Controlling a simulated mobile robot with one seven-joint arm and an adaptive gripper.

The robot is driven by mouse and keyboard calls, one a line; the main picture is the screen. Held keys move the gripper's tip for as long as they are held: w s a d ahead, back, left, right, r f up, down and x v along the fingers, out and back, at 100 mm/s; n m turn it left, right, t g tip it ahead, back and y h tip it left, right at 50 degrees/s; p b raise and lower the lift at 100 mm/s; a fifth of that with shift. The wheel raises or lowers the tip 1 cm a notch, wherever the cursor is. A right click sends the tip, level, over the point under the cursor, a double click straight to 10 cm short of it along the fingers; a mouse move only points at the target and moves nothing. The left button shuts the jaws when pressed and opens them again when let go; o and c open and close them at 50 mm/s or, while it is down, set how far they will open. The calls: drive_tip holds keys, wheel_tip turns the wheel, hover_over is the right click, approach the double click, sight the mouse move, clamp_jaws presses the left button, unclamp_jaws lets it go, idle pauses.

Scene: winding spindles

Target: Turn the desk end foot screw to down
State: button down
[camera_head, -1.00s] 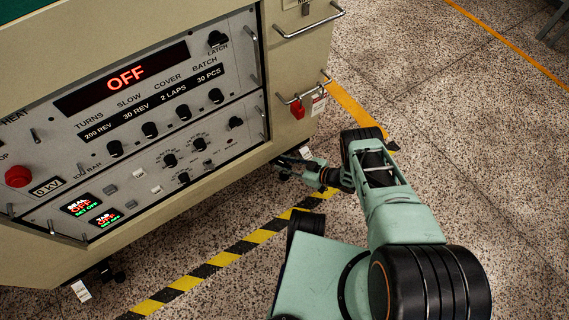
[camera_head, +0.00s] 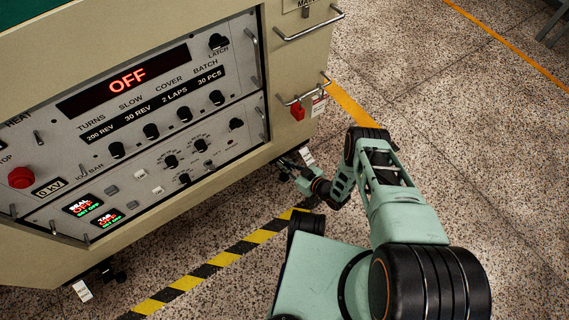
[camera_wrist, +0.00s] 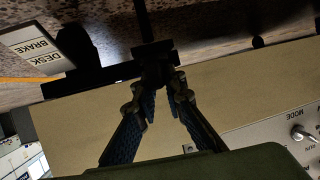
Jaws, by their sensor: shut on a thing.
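The desk end foot screw (camera_wrist: 153,50) is a dark fitting with a stem, under the cabinet's lower edge, and it looks nearly black in the wrist view. My gripper (camera_wrist: 159,80) has its two fingers closed on the screw's dark lower part. In the head view my gripper (camera_head: 289,169) reaches in low at the cabinet's right corner, and the screw is too small and dark to make out there. A white "DESK BRAKE" tag (camera_wrist: 37,45) hangs beside the screw in the wrist view. The screw's exact turn angle cannot be told.
The beige cabinet (camera_head: 225,178) stands over the screw, its panel display (camera_head: 127,77) reading "OFF". A red padlock (camera_head: 298,112) hangs on a side handle. Another foot (camera_head: 104,276) shows at the lower left.

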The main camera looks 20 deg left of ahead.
drive_tip(key=c, duration=2)
unclamp_jaws()
drive_tip(key=shift+r, duration=5)
